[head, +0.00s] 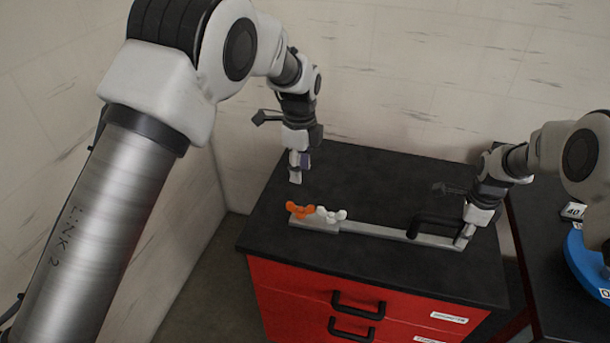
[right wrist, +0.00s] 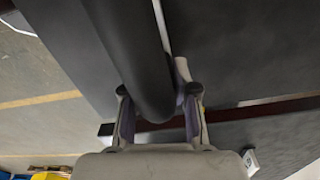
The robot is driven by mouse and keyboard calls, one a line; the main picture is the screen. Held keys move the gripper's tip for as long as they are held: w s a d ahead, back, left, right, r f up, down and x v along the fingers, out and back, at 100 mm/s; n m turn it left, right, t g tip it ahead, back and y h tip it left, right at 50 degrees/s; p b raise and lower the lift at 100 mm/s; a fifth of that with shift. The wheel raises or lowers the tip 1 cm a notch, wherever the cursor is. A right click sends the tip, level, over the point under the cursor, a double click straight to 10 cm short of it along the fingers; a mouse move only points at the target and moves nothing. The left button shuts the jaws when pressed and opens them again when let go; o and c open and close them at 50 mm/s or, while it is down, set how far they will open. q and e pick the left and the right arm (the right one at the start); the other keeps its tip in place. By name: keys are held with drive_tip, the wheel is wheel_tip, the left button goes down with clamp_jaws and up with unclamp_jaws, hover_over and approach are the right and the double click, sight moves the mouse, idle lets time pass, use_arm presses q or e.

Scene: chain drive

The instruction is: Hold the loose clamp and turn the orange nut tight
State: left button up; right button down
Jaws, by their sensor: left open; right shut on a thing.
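The clamp is a long light-grey bar (head: 378,231) lying on the black table top. My right gripper (head: 468,230) is at that end. In the right wrist view the black handle (right wrist: 140,60) lies between the two fingers, which are shut on it. My left gripper (head: 297,170) is open and empty, above and apart from the orange nut; its fingers are small in the head view.
The black table top (head: 360,180) is clear behind the bar. It tops a red drawer cabinet (head: 300,290) with black handles. A wall stands behind and left.

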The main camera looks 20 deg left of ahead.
sight(301, 209)
use_arm(q)
wheel_tip(301, 209, down, 12)
drive_tip(key=n, duration=3.2)
drive_tip(key=shift+f+n, duration=0.15)
drive_tip(key=shift+n, duration=0.25)
